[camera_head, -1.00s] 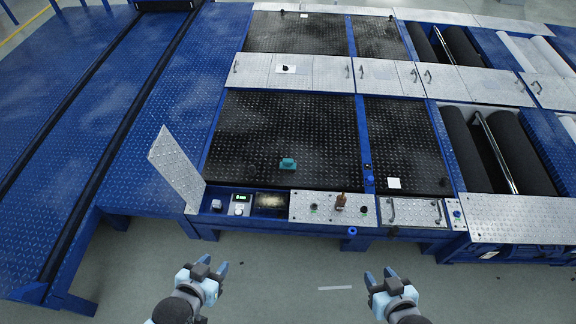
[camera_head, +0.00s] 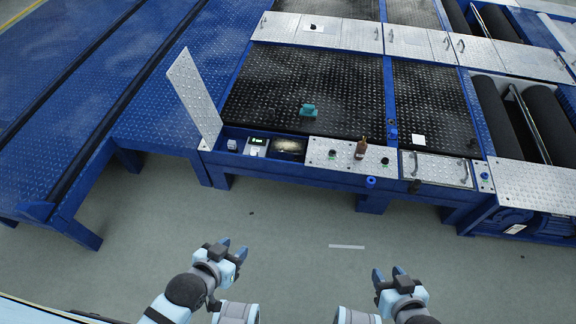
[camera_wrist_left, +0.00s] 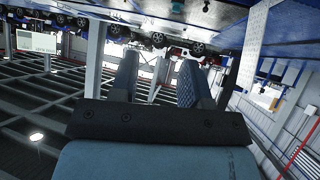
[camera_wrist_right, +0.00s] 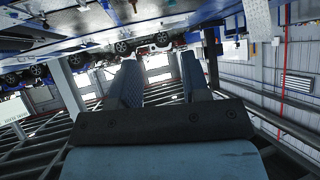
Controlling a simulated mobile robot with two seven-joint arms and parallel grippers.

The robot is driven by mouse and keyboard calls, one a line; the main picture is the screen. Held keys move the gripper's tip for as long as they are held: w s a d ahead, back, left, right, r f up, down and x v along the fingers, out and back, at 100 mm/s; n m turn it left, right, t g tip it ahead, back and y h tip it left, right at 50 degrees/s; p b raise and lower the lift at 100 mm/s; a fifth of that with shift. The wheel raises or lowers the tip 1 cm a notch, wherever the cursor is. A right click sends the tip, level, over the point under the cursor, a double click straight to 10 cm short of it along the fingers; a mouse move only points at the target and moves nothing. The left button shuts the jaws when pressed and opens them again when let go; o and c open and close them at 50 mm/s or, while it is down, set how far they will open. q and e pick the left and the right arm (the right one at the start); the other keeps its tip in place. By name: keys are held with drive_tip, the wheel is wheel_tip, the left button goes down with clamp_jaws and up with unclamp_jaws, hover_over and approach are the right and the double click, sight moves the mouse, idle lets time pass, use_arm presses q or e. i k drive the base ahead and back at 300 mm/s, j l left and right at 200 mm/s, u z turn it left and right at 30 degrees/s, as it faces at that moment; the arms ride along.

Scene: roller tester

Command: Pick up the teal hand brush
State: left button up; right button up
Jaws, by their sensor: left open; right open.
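The teal hand brush (camera_head: 308,110) sits on the black perforated plate (camera_head: 270,88) of the blue tester, near the plate's front edge. My left gripper (camera_head: 231,247) is open and empty, low over the floor in front of the tester. My right gripper (camera_head: 389,274) is open and empty, also in front of the tester and to the right. Both grippers are well apart from the brush. The left wrist view shows its open fingers (camera_wrist_left: 157,82), and the right wrist view shows its open fingers (camera_wrist_right: 160,82).
A raised metal flap (camera_head: 194,98) stands left of the plate. A brown bottle (camera_head: 361,148) and dark knobs stand on the front metal panel (camera_head: 322,153). Black rollers (camera_head: 505,115) lie at the right. The grey floor before the tester is mostly clear.

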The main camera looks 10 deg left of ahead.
sight(308, 113)
drive_tip(key=i+j+z, duration=0.1)
drive_tip(key=z, duration=0.3)
drive_tip(key=j+z, duration=0.2)
drive_tip(key=z, duration=0.25)
drive_tip(key=j+z, duration=0.25)
drive_tip(key=z, duration=0.15)
drive_tip(key=j+z, duration=0.35)
drive_tip(key=j, duration=1.55)
drive_tip(key=z, duration=0.05)
